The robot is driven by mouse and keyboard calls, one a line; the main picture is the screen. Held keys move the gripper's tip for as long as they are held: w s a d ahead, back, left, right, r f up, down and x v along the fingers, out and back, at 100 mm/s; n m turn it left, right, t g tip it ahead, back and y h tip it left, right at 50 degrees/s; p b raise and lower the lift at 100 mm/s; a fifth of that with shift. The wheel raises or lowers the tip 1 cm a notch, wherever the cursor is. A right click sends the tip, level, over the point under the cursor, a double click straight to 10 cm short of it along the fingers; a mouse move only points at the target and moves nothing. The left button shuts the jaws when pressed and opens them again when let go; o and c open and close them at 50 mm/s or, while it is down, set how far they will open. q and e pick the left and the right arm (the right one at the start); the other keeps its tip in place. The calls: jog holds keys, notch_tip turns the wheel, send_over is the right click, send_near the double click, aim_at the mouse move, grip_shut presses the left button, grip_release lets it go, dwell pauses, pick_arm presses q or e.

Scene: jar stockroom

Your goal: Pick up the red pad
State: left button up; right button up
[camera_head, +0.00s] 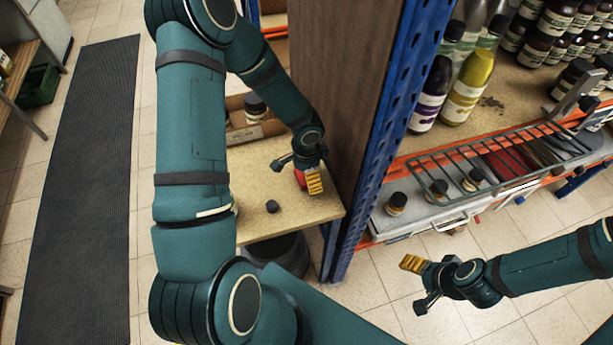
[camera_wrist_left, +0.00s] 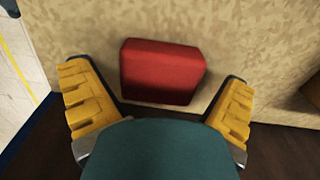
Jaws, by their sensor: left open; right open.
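The red pad (camera_wrist_left: 162,72) lies on a light speckled wooden surface in the left wrist view. It sits between and slightly beyond the two yellow-padded fingers of my left gripper (camera_wrist_left: 157,92), which is open with a gap on either side of the pad. In the head view a red sliver of the pad (camera_head: 299,178) shows beside my left gripper (camera_head: 300,172), which hides most of it. My right gripper (camera_head: 416,284) is open and empty over the tiled floor at the lower right.
A small dark lid (camera_head: 272,206) lies on the wooden shelf (camera_head: 255,225) near the pad. A brown panel (camera_head: 342,100) and blue post (camera_head: 385,125) stand close right. Jars and a wire rack (camera_head: 500,160) fill the right unit. A dark mat (camera_head: 85,190) lies left.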

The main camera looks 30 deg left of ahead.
pick_arm(q)
jog(key=c, duration=1)
notch_tip(320, 180, up, 10)
jog(key=shift+r+p, duration=0.1)
jog(key=shift+p, duration=1.05)
